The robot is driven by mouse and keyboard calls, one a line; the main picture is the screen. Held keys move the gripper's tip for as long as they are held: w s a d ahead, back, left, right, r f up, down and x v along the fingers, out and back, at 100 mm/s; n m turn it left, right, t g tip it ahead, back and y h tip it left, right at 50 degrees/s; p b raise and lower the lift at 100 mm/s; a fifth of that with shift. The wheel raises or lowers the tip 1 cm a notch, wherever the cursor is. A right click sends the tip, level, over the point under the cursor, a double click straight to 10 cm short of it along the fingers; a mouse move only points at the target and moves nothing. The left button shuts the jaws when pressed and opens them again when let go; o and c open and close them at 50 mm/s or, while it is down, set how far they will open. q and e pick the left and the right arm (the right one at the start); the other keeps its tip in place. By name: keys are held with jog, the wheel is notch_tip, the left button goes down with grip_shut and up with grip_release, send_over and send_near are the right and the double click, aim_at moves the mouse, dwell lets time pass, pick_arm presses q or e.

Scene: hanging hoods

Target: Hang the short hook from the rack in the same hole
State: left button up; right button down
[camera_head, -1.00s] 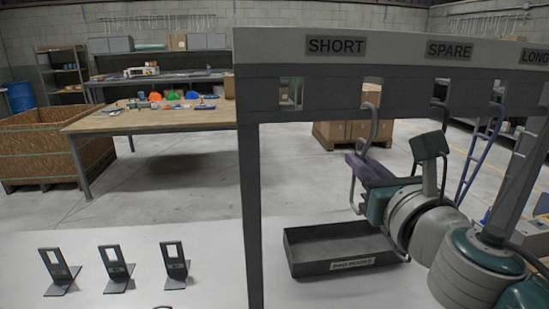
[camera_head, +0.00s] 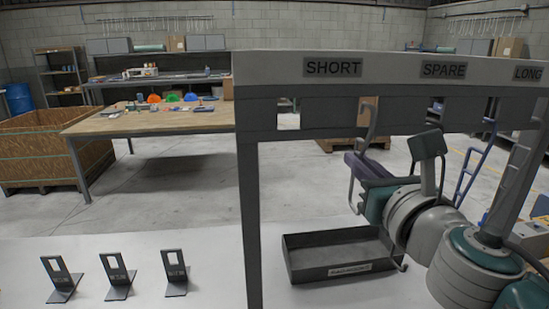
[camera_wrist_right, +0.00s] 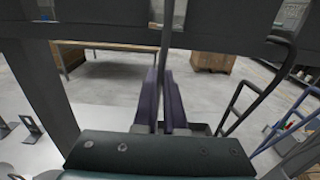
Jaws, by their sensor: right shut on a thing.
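The grey rack (camera_head: 300,88) carries SHORT, SPARE and LONG labels above a row of square holes. My right gripper (camera_head: 366,164), with purple fingers, is shut on the thin grey stem of a hook (camera_head: 372,124). The hook's upper end is at the second hole from the left, at the right of the SHORT label; I cannot tell whether it passes through. In the wrist view the stem (camera_wrist_right: 166,45) rises between the fingers (camera_wrist_right: 162,100) past the rack bar. The far-left hole (camera_head: 288,116) looks empty. My left gripper is out of view.
A dark open tray (camera_head: 300,274) lies below the rack on the white surface. Several small black brackets (camera_head: 118,275) stand at lower left. A dark hook (camera_wrist_right: 268,95) hangs at right in the wrist view. The rack post (camera_head: 250,200) stands left of my arm.

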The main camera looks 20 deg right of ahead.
jog(key=shift+s+r, duration=0.1)
dwell(0.3)
jog(key=shift+v, duration=1.7)
jog(key=shift+s, duration=0.1)
jog(key=b+v, duration=0.1)
jog(key=v, duration=0.9)
jog(key=shift+r+b, duration=0.15)
jog(key=shift+b, duration=0.2)
